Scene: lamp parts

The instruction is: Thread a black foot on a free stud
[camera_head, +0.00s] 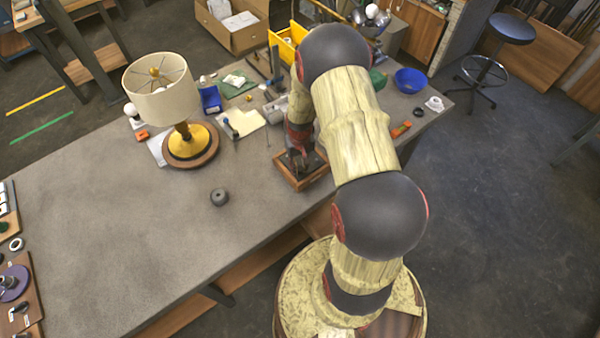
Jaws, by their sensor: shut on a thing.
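My gripper (300,164) points down at a small open wooden tray (314,178) at the table's near edge. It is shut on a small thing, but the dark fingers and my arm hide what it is. Dark shapes show in the tray around the fingertips, too small to name. A dark grey round piece (219,197) with a darker spot on top stands alone on the table, left of the tray. No stud can be made out. A lamp with a cream shade (160,88) stands upright on a round yellow and brown base (191,146).
Behind the tray lie tools, a blue bin (210,99), a yellow bin (284,48) and a blue bowl (410,80). Boards with small parts (20,298) lie at the far left. The grey tabletop (110,220) is clear at front left. My arm covers the right part.

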